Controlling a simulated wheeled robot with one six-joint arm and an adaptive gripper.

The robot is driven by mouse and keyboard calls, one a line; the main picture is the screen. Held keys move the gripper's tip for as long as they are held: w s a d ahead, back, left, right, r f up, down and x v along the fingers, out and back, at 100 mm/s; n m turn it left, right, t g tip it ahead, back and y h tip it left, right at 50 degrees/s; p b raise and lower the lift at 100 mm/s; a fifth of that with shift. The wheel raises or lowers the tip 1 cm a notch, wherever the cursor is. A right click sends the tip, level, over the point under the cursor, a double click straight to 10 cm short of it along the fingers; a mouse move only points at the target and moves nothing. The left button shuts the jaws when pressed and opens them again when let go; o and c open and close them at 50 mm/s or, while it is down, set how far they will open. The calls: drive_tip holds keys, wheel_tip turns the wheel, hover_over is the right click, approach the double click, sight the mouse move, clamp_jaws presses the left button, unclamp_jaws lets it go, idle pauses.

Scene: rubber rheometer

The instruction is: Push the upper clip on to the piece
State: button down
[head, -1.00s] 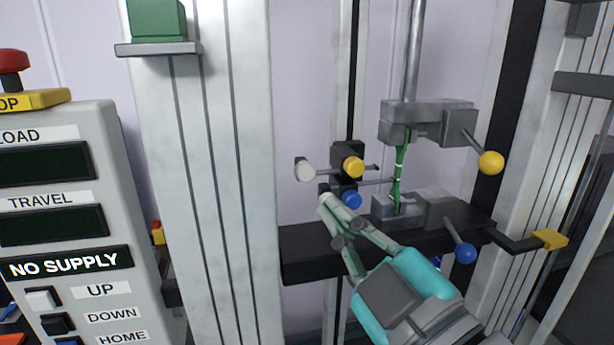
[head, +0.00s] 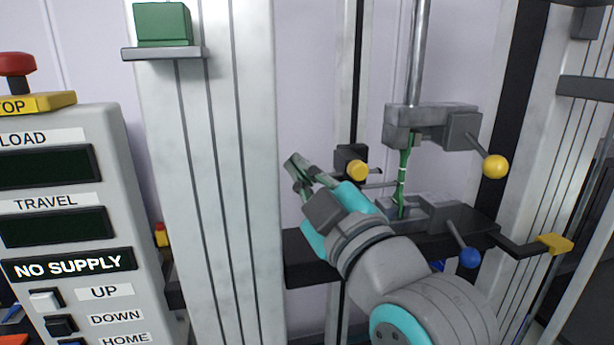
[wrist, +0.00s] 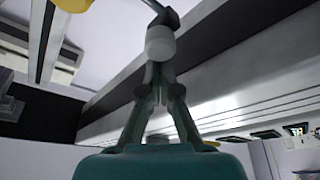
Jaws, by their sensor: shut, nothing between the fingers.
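The piece (head: 403,170) is a thin green strip standing upright between the grey upper grip (head: 430,122) and lower grip. The upper clip (head: 345,157) is a dark block with a yellow knob (head: 357,170). Its short rod (head: 376,170) points right and appears to end short of the piece. My gripper (head: 293,163) is shut and empty, left of the upper clip at about its height. A pale round push knob (wrist: 160,46) shows just beyond my fingertips (wrist: 157,72) in the wrist view; contact is unclear. My arm hides the lower clip's blue knob in the head view.
A yellow ball handle (head: 495,167) and a blue one (head: 468,258) stick out from the grips at right. A pale column (head: 205,200) stands close left of my gripper. A control box (head: 70,230) is further left. A dark crossbar (head: 305,265) runs below.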

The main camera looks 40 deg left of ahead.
drive_tip(key=shift+w+d, duration=1.4)
drive_tip(key=shift+w, duration=0.25)
